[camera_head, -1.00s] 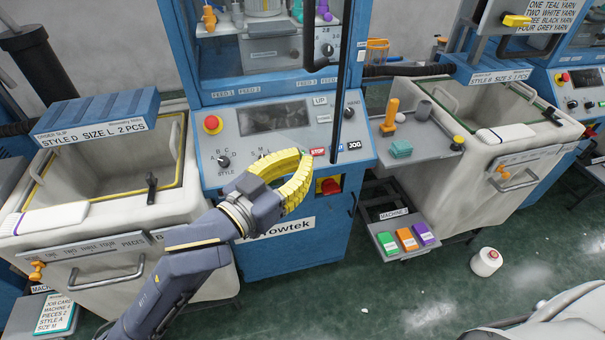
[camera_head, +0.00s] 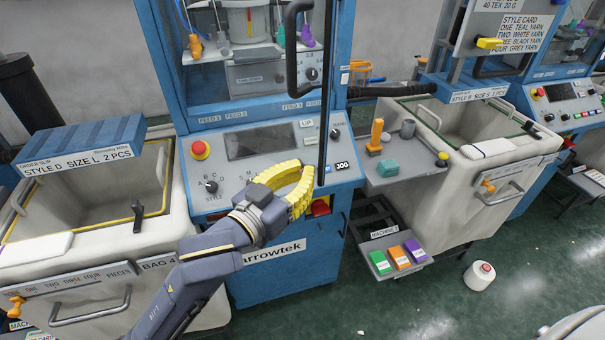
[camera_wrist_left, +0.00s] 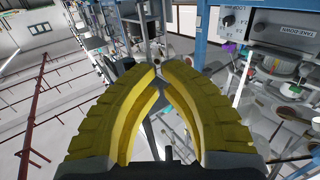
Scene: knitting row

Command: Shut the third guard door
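The guard door of the middle blue machine shows as a dark upright edge (camera_head: 323,110) with a black bar handle (camera_head: 291,50) at the top of the head view. The door's edge hangs in front of the control panel, so it appears to stand open. I see no number on the door. My left gripper (camera_head: 308,177) has yellow ribbed fingers and is in front of the panel, below the handle. In the left wrist view its fingertips (camera_wrist_left: 161,66) come together with nothing visible between them. My right gripper is out of view.
The control panel (camera_head: 226,185) has a red button (camera_head: 200,150) and a display. Fabric bins stand left (camera_head: 90,262) and right (camera_head: 470,185). A grey shelf (camera_head: 408,178) holds small items. A white yarn cone (camera_head: 480,275) is on the floor.

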